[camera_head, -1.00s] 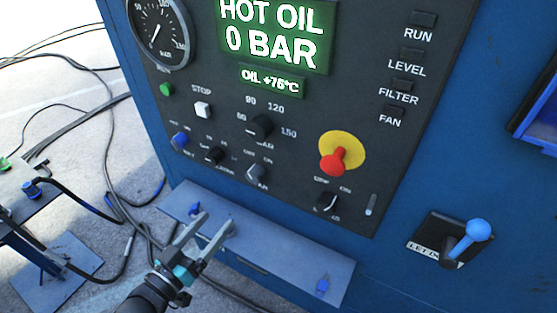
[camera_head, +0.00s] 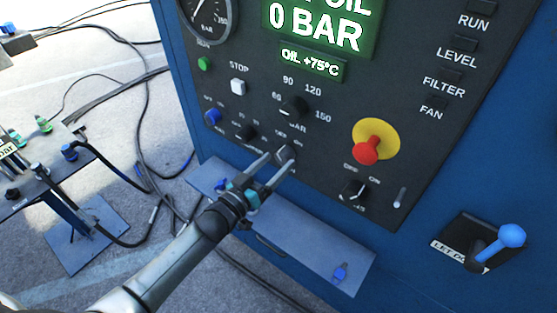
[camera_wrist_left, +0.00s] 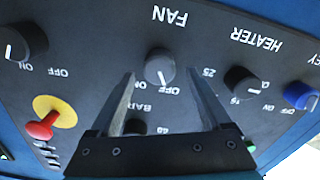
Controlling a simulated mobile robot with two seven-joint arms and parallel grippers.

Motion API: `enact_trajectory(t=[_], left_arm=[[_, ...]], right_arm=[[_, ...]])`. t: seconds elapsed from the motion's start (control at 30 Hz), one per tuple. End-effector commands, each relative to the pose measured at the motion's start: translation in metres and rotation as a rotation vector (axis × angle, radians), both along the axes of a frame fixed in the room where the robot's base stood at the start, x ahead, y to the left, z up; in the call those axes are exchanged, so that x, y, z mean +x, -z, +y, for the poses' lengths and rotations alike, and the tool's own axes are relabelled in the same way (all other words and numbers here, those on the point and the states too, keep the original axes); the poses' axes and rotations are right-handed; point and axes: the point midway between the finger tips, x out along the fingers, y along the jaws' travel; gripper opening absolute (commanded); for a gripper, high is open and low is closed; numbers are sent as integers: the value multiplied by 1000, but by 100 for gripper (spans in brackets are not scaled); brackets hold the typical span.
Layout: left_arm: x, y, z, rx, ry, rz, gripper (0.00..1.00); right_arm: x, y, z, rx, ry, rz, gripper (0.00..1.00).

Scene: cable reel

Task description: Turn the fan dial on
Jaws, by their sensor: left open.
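The fan dial (camera_wrist_left: 160,68) is a grey round knob below its FAN label in the upside-down left wrist view. Its white mark points toward OFF. In the head view the dial (camera_head: 286,153) sits low on the dark panel, partly covered by the fingers. My left gripper (camera_head: 278,161) is open, its two fingers pointing at the panel. In the wrist view the fingers lie on either side of the dial, with a gap to it on both sides. I cannot tell whether the tips touch the panel. My right gripper is not in view.
The heater dial (camera_wrist_left: 241,82) and a blue knob (camera_wrist_left: 299,96) are beside the fan dial. A red emergency button (camera_head: 367,151) on yellow and another black knob (camera_head: 354,190) are to the right in the head view. A blue-grey shelf (camera_head: 310,240) juts out below the panel.

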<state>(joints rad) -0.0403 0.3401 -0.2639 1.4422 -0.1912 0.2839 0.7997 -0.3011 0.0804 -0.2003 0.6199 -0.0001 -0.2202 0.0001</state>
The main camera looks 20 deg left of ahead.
Motion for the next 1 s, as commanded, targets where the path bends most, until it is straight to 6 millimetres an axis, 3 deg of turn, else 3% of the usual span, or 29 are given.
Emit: enact_trajectory(t=[0.2,0.53,1.0], left_arm=[[15,0,-6,0,0,0,81],[17,0,-6,0,0,1,81],[17,0,-6,0,0,0,30]], right_arm=[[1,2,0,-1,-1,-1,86],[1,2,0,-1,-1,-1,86],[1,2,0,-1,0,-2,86]])
